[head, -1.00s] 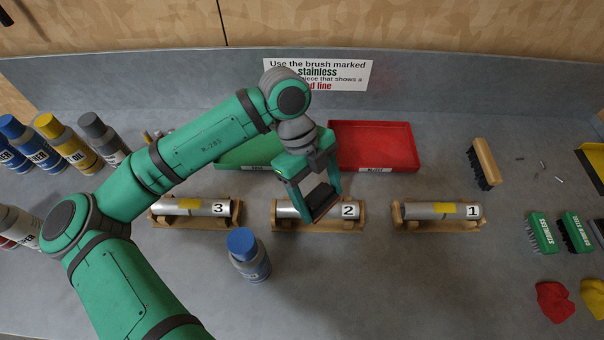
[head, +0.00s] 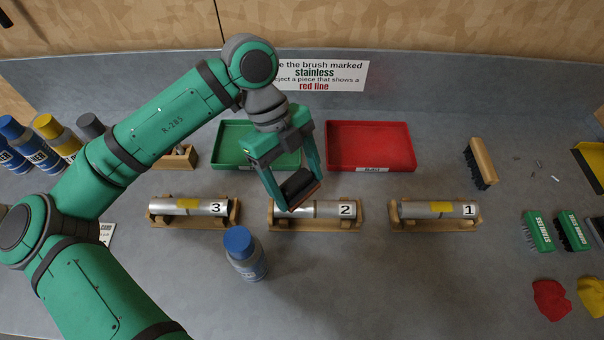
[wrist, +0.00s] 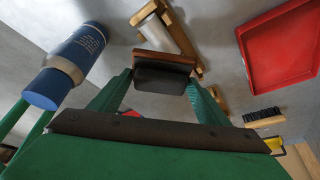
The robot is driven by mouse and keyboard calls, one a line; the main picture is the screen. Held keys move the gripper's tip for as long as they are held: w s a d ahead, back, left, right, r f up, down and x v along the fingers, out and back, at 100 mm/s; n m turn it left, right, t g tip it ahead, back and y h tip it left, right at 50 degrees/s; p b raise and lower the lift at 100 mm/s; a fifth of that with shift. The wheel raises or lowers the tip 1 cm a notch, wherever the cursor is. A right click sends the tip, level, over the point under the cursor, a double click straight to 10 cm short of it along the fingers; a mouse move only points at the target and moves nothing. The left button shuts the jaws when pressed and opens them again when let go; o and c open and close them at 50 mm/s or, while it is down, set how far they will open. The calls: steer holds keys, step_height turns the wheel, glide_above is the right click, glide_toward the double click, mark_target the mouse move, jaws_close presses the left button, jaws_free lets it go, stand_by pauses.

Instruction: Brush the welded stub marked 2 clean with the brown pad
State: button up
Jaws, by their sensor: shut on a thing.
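The stub marked 2 (head: 331,209) is a silver cylinder lying in a wooden cradle (head: 345,225) at the middle of the bench. My gripper (head: 298,186) is shut on the brown pad (head: 301,183), a dark block with a reddish-brown face. The pad is at the left part of stub 2 and hides some of it; I cannot tell whether they touch. In the wrist view the pad (wrist: 163,76) sits between the fingers, with the cylinder (wrist: 178,32) just beyond it.
Stub 3 (head: 188,206) and stub 1 (head: 425,210), each with a yellow band, lie in cradles either side. A blue-capped bottle (head: 246,257) stands in front, left of stub 2. Green (head: 231,131) and red (head: 371,146) trays lie behind. Brushes (head: 540,231) are at right.

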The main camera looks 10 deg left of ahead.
steer(key=shift+r, duration=1.05)
steer(key=shift+r, duration=0.1)
